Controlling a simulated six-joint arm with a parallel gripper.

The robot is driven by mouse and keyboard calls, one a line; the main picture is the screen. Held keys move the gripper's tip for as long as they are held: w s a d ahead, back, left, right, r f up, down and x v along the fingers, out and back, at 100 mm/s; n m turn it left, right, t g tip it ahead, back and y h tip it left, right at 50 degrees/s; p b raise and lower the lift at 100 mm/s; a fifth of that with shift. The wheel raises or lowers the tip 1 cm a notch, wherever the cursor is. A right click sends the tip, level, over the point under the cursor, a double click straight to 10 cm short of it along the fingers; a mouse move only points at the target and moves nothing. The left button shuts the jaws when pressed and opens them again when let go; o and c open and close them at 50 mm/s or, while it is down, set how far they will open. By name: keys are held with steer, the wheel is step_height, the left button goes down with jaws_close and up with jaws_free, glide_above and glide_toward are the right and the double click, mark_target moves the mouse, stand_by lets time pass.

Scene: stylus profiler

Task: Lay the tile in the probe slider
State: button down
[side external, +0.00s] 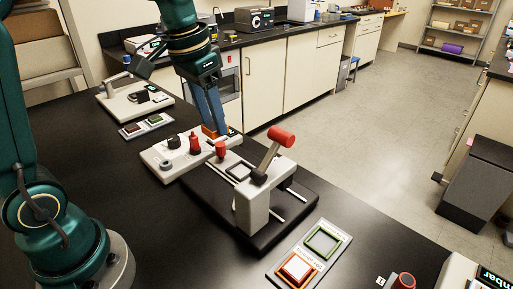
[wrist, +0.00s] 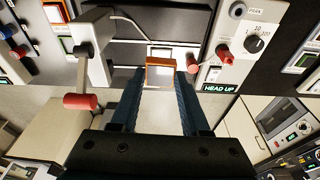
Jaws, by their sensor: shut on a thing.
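My gripper (side external: 213,125) is shut on an orange-edged tile (wrist: 160,65), which has a pale face. In the side view only an orange part of the tile (side external: 209,131) shows at the fingertips, over the far end of the white control box. The profiler (side external: 252,205) stands nearer the camera, with a white upright and a red-knobbed lever (side external: 281,136) on a dark base. A pale square slider (side external: 238,172) lies beside the upright, low on that base. In the wrist view the tile sits between my blue fingers (wrist: 160,80).
The white control box (side external: 172,161) carries a black dial and red knobs. A two-pad tray (side external: 322,262), green and orange framed, lies front right. Another two-pad tray (side external: 132,131) and a white device (side external: 120,105) stand at back left. The black bench is clear at the front middle.

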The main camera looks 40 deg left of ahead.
steer(key=shift+s+a+f+n, duration=0.15)
steer(key=shift+a+f+n, duration=0.15)
steer(key=shift+a, duration=0.05)
steer(key=w+f, duration=0.6)
steer(key=shift+w+d+f, duration=0.15)
steer(key=shift+w+d, duration=0.05)
steer(key=shift+f, duration=0.1)
stand_by(0.4)
glide_above(242, 171)
steer(key=shift+s+f, duration=0.2)
steer(key=shift+f, duration=1)
steer(key=shift+s+f, duration=0.15)
steer(key=shift+f, duration=1.05)
steer(key=shift+f, duration=0.5)
steer(key=shift+f, duration=0.3)
